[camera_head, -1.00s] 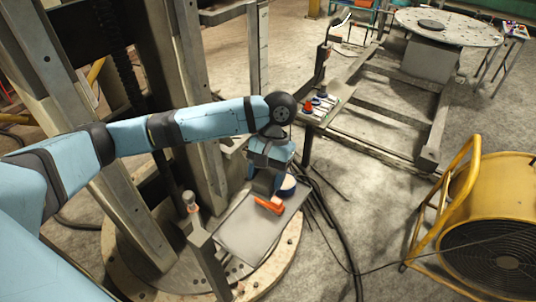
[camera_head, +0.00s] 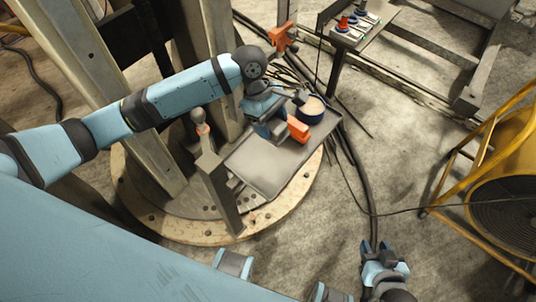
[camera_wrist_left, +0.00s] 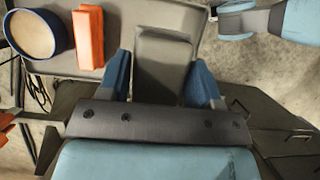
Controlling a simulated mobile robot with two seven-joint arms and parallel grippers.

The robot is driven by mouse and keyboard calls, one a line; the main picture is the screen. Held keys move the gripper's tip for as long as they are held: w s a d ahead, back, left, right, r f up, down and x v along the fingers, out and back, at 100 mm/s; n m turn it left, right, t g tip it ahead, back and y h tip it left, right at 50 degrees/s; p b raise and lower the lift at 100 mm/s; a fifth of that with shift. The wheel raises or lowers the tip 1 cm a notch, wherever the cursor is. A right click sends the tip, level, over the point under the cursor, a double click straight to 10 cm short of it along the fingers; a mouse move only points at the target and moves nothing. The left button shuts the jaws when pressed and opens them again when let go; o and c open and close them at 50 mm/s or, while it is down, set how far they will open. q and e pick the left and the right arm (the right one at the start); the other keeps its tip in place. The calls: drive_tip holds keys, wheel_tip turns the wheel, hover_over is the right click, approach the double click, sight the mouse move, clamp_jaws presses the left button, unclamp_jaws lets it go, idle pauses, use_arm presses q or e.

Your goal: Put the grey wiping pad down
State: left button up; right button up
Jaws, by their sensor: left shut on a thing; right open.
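My left gripper (camera_head: 270,128) is over the back left part of a grey tray (camera_head: 262,172). In the left wrist view its blue fingers are shut on the grey wiping pad (camera_wrist_left: 163,72), one on each side. The pad is over the tray; I cannot tell if it touches it. In the head view the gripper mostly hides the pad. My right gripper (camera_head: 377,250) is open and empty, in front of the tray to the right; it also shows at the top right of the wrist view (camera_wrist_left: 240,22).
An orange block (camera_head: 299,130) and a round blue tub (camera_head: 312,109) with cream contents stand on the tray, beside my left gripper. A post (camera_head: 215,170) rises at the tray's left edge. Black cables (camera_head: 355,185) run along the right. A yellow fan (camera_head: 505,200) stands further right.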

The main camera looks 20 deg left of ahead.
use_arm(q)
wheel_tip(320, 180, down, 15)
drive_tip(key=shift+f+b, duration=0.1)
drive_tip(key=shift+b, duration=0.8)
drive_tip(key=o, duration=0.8)
drive_tip(key=p+v, duration=0.1)
drive_tip(key=v, duration=1.1)
drive_tip(key=shift+d, duration=0.1)
